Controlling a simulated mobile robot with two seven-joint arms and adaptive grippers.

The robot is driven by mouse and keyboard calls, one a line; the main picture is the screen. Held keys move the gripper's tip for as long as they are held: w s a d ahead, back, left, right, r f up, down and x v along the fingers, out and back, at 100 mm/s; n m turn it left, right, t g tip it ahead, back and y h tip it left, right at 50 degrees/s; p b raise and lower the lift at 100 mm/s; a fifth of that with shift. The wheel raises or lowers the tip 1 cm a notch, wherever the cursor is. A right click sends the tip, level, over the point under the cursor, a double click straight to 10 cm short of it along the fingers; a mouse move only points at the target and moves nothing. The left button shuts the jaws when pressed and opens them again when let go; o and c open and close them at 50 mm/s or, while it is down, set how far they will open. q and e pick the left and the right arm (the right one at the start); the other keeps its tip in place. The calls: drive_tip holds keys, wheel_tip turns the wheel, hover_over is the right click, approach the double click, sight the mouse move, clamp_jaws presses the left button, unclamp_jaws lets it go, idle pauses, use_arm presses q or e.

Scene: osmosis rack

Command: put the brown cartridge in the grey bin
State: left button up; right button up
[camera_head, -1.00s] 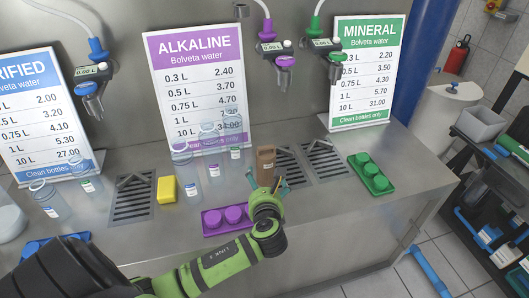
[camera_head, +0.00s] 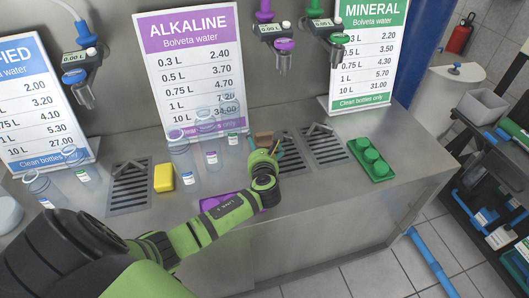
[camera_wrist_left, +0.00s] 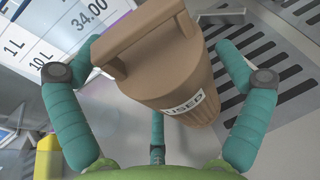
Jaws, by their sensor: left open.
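The brown cartridge (camera_head: 263,138) stands on the steel counter, its lower part hidden behind my left gripper (camera_head: 268,156) in the head view. In the left wrist view the cartridge (camera_wrist_left: 160,65) fills the middle, with its handle at upper left and a white "USED" label. The teal fingers of my left gripper (camera_wrist_left: 155,100) are open, one on each side of it, with a third finger below. I cannot tell whether any finger touches it. The grey bin (camera_head: 480,107) is at the far right, beyond the counter. My right gripper is not in view.
Clear bottles (camera_head: 183,165) and a yellow block (camera_head: 163,178) stand left of the gripper. A purple tray (camera_head: 216,202) lies partly under my left arm, and a green tray (camera_head: 371,160) is to the right. Drain grates (camera_head: 325,147) lie between. A dark rack (camera_head: 490,190) stands at right.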

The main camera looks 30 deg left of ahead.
use_arm(q)
drive_tip(key=c, duration=1.1)
drive_tip(key=shift+c, duration=0.8)
drive_tip(key=shift+r, duration=0.15)
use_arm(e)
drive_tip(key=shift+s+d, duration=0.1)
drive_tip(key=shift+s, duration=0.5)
